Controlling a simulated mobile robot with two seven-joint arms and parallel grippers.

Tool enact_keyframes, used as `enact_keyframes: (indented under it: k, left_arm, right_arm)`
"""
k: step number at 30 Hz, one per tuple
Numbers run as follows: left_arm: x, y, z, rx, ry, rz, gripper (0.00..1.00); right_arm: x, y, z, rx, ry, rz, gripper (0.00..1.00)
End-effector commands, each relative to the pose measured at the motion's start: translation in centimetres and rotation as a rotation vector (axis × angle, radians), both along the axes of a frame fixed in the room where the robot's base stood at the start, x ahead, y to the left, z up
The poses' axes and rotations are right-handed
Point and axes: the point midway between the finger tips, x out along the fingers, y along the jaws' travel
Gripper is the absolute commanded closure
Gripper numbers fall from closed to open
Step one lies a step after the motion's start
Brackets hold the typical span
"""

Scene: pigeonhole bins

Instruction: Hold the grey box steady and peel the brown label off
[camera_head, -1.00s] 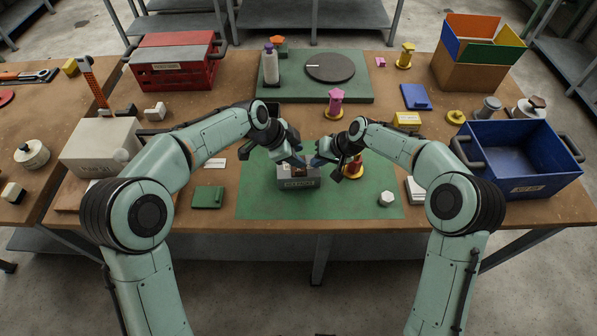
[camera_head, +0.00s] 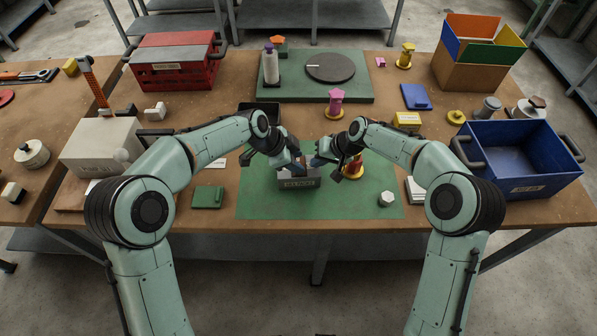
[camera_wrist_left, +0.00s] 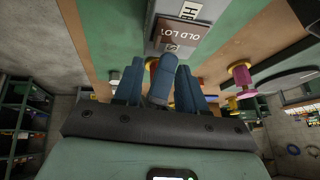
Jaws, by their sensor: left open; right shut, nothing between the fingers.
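The grey box (camera_head: 298,183) stands on the green mat in front of me, with lettering on its front. In the left wrist view the grey box (camera_wrist_left: 151,40) is at the top, and the brown label (camera_wrist_left: 172,29) reading "OLD LOT" lies on its face. My left gripper (camera_head: 297,164) is open just above the box, its blue fingers pointing at it. My right gripper (camera_head: 317,162) is shut and empty at the box's upper right side. The two grippers are close together and hide much of the box's top in the head view. I cannot tell if either touches the label.
A red and yellow piece (camera_head: 352,167) stands just behind my right gripper. A white nut-shaped piece (camera_head: 387,199) lies on the green mat (camera_head: 265,205) at right. A green case (camera_head: 208,197) lies to the left, a blue bin (camera_head: 515,170) stands at right. The mat's front is clear.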

Motion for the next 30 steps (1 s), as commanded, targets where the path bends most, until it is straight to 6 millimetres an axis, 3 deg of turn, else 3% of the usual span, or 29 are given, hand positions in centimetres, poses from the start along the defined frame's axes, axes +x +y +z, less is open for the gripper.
enact_keyframes:
  k: [1,30]
  left_arm:
    - [-0.1,0.0,-0.4,0.001,0.002,0.000,0.60]
    - [-0.1,0.0,-4.2,0.001,0.002,-0.002,0.60]
  right_arm:
    - [-0.5,-0.2,-1.1,-0.008,0.021,0.004,1.00]
    - [-0.5,-0.3,-1.1,-0.010,0.021,0.004,1.00]
